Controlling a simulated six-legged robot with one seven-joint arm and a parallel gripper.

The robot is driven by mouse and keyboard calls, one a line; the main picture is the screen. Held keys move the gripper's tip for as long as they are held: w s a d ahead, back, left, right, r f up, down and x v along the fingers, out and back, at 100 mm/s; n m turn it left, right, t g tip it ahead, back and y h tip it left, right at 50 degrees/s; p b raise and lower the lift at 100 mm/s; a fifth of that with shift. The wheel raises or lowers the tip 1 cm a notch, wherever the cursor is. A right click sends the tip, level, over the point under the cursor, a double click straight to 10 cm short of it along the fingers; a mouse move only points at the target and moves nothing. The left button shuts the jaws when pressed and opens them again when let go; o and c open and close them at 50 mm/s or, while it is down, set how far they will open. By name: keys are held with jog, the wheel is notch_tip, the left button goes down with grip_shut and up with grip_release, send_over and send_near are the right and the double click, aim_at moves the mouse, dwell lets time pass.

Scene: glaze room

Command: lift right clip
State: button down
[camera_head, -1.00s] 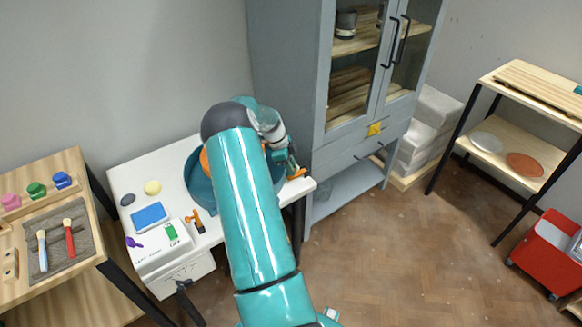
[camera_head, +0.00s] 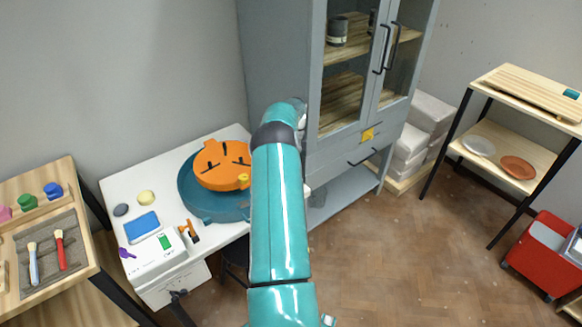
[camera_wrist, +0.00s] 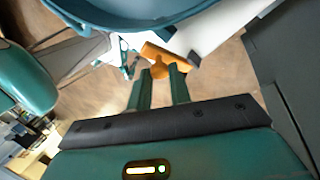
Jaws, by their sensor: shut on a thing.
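The right clip (camera_wrist: 158,62) is orange and shows in the wrist view between the fingertips of my gripper (camera_wrist: 161,72). The gripper is shut on it. The clip lies beside the white table edge in that view, and I cannot tell whether it still touches the table. In the head view my arm hides the clip and the gripper. Another orange and black clip (camera_head: 189,231) stands at the front edge of the white table (camera_head: 165,185).
A blue sponge (camera_head: 143,226) lies on the table.

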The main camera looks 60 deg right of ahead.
dwell(0.4)
jog(key=c, duration=1.3)
grip_release()
jog(key=shift+r, duration=0.3)
notch_tip(320, 180, up, 3)
jog(key=shift+f, duration=0.2)
jog(key=s+a+r, duration=0.6)
jog(key=a+r, duration=0.3)
jog(key=a, duration=0.3)
jog(key=shift+a+r, duration=0.25)
jog(key=shift+r, duration=0.15)
jog(key=shift+s, duration=0.1)
